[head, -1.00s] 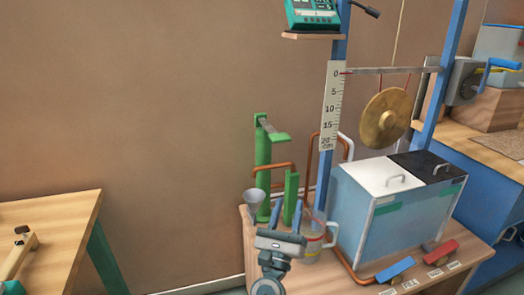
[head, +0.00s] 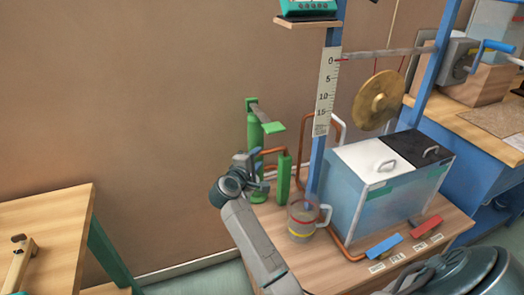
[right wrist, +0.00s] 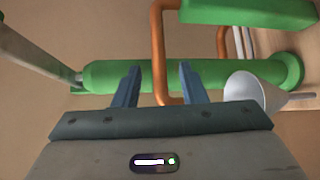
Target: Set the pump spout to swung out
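The green pump (head: 254,133) stands at the back left of the wooden stand, with a grey bar and green piece at its top. A copper pipe (head: 272,151) comes from it and bends toward a shorter green cylinder (head: 284,180). My right gripper (head: 262,174) is beside the pump, left of the short cylinder. In the right wrist view its two blue fingers (right wrist: 158,88) are apart, with the green pump body (right wrist: 215,75) and the copper pipe (right wrist: 158,45) just beyond them. Contact cannot be told. My left gripper is not in view.
A grey funnel (right wrist: 248,92) is close to the right finger. A mug (head: 302,217) stands in front of the short cylinder. A box (head: 372,205) with white and black lids, a gong (head: 378,98) and a blue post (head: 320,140) are to the right. A wooden table (head: 45,235) is at left.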

